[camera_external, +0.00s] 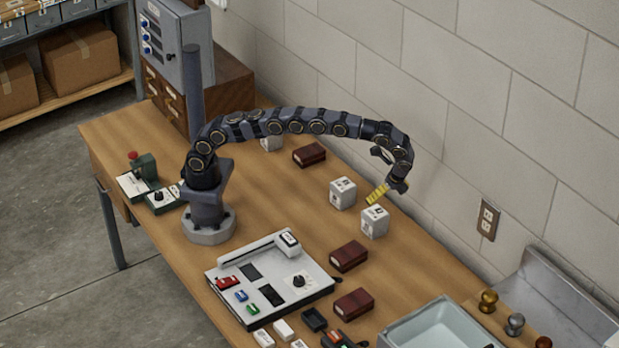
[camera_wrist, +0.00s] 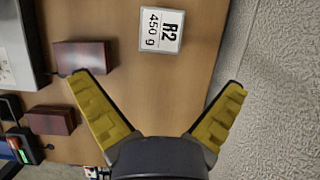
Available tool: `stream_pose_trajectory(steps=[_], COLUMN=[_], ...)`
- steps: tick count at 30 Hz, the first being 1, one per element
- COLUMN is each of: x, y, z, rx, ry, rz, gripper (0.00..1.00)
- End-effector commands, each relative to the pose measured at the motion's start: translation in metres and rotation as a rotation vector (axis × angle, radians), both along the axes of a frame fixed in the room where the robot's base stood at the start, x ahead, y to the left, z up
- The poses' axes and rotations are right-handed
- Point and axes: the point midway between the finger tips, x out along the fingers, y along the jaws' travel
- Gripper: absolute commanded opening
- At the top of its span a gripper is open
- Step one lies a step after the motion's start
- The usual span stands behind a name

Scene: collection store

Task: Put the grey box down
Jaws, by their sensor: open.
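A light grey box (camera_external: 375,221) with dark print rests upright on the table close to my gripper. A similar grey box (camera_external: 343,193) stands just behind it, to its left. My gripper (camera_external: 379,192), with yellow finger pads, is above and beside the nearer box. In the wrist view, my gripper (camera_wrist: 158,82) is open, with nothing between its fingers. One grey box marked "R2 450 g" (camera_wrist: 160,31) lies beyond the fingertips, apart from them. I cannot tell for certain which of the two external-view boxes this is.
Another pale box (camera_external: 270,144) is partly hidden behind my arm. Dark red boxes (camera_external: 348,256) stand on the wooden table (camera_external: 300,205). A grey control panel (camera_external: 270,275) lies in front, and a sink tray (camera_external: 440,325) is at lower right. The block wall (camera_external: 480,120) runs close behind.

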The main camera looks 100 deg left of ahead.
Motion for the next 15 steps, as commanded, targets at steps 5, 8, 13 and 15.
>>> stream_pose_trajectory(steps=[5, 8, 13, 15], x=[-0.016, -0.037, -0.086, -0.108], y=[-0.001, -0.002, -0.007, -0.009], z=[0.034, 0.064, 0.111, 0.127], rx=[0.001, 0.002, -0.004, -0.009], ry=[-0.024, -0.047, -0.084, -0.101], rz=[0.051, 0.109, 0.222, 0.268], gripper=[1.00, 1.00, 1.00, 1.00])
